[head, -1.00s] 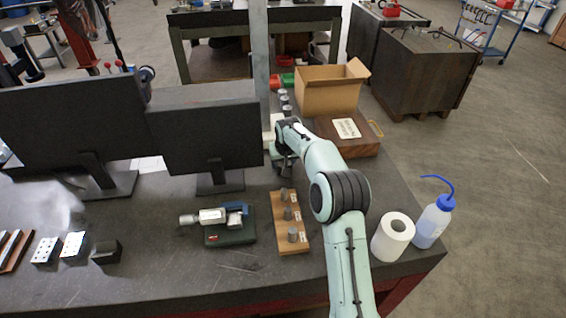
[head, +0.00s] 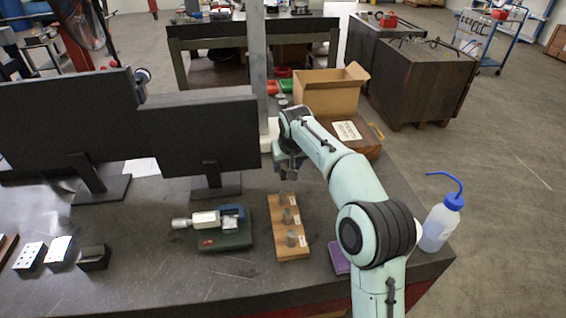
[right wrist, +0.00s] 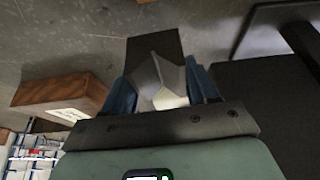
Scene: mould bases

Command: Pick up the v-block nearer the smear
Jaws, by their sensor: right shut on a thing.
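My right gripper (right wrist: 160,90) is shut on a v-block (right wrist: 158,75), with its blue fingers on both sides of bright slanted metal faces and a dark body beyond. A small dark block (head: 94,257), perhaps another v-block, stands on the bench at the lower left. A faint pale streak (head: 234,274) lies on the bench near the front; I cannot tell whether it is the smear. My left gripper is not in view.
A micrometer on a green base (head: 224,238) stands beside a wooden board with pins (head: 290,250). Two monitors (head: 200,135) stand at the left. A cardboard box (head: 330,92) is at the back. A wash bottle (head: 440,222) stands at the right edge, near a purple item (head: 339,258).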

